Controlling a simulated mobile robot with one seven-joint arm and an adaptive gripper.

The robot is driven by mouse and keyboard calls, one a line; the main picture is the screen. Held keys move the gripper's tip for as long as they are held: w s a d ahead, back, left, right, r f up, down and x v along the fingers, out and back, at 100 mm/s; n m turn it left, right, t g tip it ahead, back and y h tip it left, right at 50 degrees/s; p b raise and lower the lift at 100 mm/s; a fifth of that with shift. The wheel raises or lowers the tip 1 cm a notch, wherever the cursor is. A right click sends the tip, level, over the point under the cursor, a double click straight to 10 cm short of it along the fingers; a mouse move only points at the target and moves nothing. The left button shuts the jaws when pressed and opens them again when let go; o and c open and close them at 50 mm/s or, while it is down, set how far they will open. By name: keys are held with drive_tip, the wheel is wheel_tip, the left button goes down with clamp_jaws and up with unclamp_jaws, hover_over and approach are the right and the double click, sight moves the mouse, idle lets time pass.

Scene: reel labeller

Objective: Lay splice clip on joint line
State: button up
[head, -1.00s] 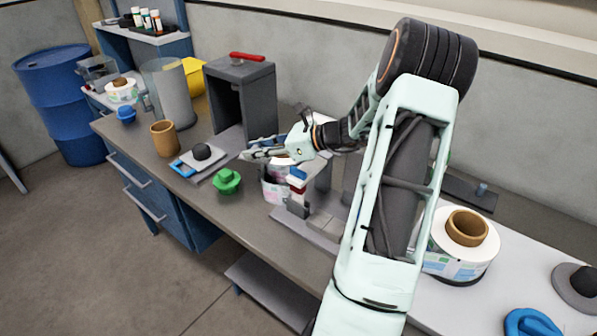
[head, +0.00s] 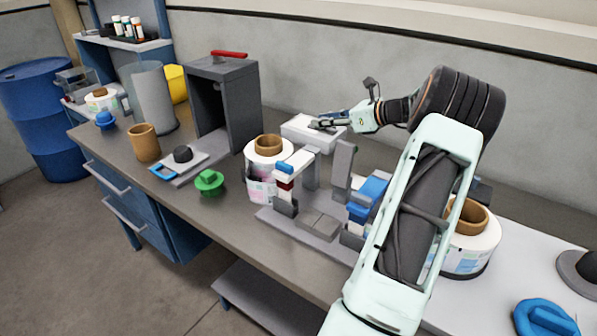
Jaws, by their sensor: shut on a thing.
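My gripper (head: 318,125) is at the end of the arm reaching in from the right. Its fingers are closed, pointing left, just over a white-topped stand (head: 300,137) at the back of the splicing station. The splice clip between the fingers is too small to make out; I cannot tell whether it touches the white top. A joint line cannot be made out at this size. The station has a grey base plate (head: 275,221), upright posts, a blue-and-red part (head: 285,176) at its left and a blue block (head: 372,189) at its right.
A labelled reel (head: 262,190) stands left of the station, another reel (head: 478,248) right of it, behind my arm. A green knob (head: 209,182), a scale-like plate (head: 190,166) and a grey box (head: 228,105) stand further left. The front bench strip is clear.

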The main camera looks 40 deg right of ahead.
wheel_tip(320, 180, down, 17)
drive_tip(key=shift+r, duration=0.1)
idle(0.3)
drive_tip(key=shift+f+b, duration=0.25)
drive_tip(key=shift+b, duration=0.05)
drive_tip(key=o, duration=1.1)
drive_tip(key=shift+c, duration=0.2)
drive_tip(key=shift+r, duration=0.15)
